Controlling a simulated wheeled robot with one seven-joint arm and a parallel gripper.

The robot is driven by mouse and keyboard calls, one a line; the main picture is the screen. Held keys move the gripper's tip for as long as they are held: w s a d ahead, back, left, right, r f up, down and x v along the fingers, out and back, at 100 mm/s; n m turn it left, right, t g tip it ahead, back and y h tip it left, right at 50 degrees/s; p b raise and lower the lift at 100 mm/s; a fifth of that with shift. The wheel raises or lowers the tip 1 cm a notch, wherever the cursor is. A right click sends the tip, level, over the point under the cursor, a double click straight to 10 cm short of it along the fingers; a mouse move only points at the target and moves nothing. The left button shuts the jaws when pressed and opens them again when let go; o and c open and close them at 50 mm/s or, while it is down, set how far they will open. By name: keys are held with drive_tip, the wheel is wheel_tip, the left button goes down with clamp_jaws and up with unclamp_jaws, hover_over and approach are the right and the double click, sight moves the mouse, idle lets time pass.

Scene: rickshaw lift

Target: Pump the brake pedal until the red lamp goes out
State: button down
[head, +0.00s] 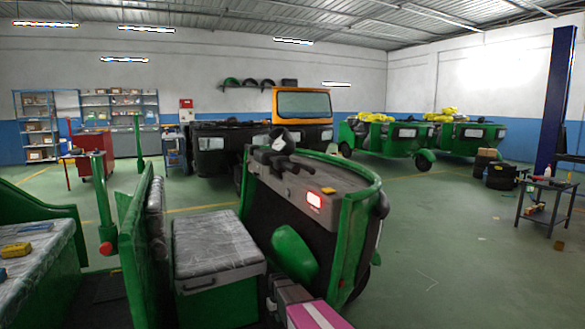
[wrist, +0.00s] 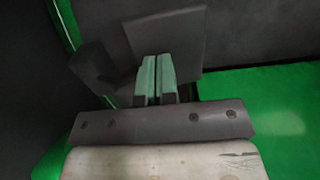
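The red lamp (head: 314,201) glows bright red on the grey dash panel of the nearest green rickshaw in the head view. In the wrist view, a wide dark plate that looks like the brake pedal (wrist: 163,36) stands just beyond my fingertips. My gripper (wrist: 156,62) has its two pale green fingers together, with nothing visible between them. The fingertips overlap the plate's lower edge in the picture; I cannot tell whether they touch it. The footwell and my gripper are hidden in the head view.
A smaller dark block (wrist: 94,68) stands left of the plate, and a green panel (wrist: 265,100) lies to the right. The rickshaw has a grey padded seat (head: 215,243) and handlebar (head: 285,155). Open floor (head: 440,250) lies to its right, with a small metal table (head: 548,185).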

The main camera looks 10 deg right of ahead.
drive_tip(key=shift+a+r, duration=0.1)
drive_tip(key=shift+r, duration=3.05)
drive_tip(key=shift+s, duration=0.1)
drive_tip(key=s+r+m, duration=0.1)
drive_tip(key=s+r, duration=0.2)
drive_tip(key=s, duration=0.8)
drive_tip(key=s+r+m, duration=0.1)
drive_tip(key=s+r, duration=0.3)
drive_tip(key=s, duration=0.7)
drive_tip(key=shift+s+a, duration=0.1)
